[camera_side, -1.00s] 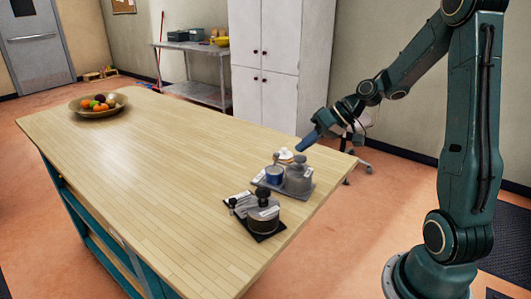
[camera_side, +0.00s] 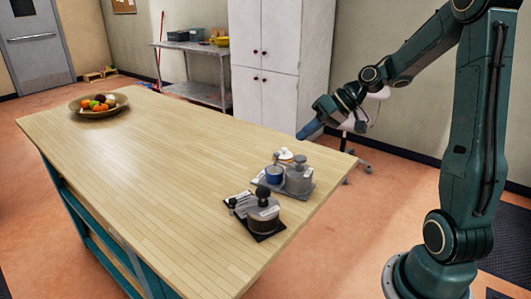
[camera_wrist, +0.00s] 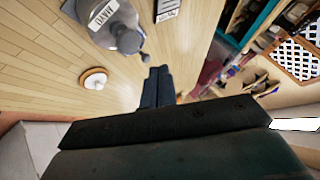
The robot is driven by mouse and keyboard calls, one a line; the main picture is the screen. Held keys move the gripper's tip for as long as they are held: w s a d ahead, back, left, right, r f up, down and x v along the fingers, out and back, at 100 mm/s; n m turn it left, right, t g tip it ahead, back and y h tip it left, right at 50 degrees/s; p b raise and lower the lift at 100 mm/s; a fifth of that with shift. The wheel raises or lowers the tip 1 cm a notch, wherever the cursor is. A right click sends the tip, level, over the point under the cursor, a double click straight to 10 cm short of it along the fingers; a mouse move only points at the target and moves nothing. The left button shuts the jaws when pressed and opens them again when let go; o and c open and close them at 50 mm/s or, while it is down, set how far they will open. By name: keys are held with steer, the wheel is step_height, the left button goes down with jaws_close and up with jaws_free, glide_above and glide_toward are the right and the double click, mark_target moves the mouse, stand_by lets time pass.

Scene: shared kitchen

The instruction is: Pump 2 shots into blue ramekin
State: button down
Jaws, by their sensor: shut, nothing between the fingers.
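The blue ramekin (camera_side: 275,174) stands on a grey tray (camera_side: 306,192) on the wooden counter, beside a grey pump jar (camera_side: 298,181). A second grey jar with a dark pump knob (camera_side: 263,191) stands on a dark tray nearer the camera. My gripper (camera_side: 303,132) is shut and empty in the air above and behind the first tray, touching nothing. In the wrist view its shut fingers (camera_wrist: 157,88) point over the counter, with a labelled jar (camera_wrist: 112,25) and its pump head at top left. I cannot make out the ramekin in the wrist view.
A small white round-based object (camera_side: 285,154) sits behind the tray, and shows in the wrist view (camera_wrist: 93,79). A fruit bowl (camera_side: 97,105) stands at the counter's far left. The counter (camera_side: 160,160) between is clear.

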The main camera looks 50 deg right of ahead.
mark_target(300, 159)
steer(key=shift+r, duration=1.5)
stand_by(1.5)
step_height(300, 159, up, 3)
steer(key=shift+f, duration=0.15)
steer(key=shift+f, duration=4.35)
steer(key=shift+f, duration=0.2)
steer(key=shift+f, duration=0.25)
steer(key=shift+f, duration=0.2)
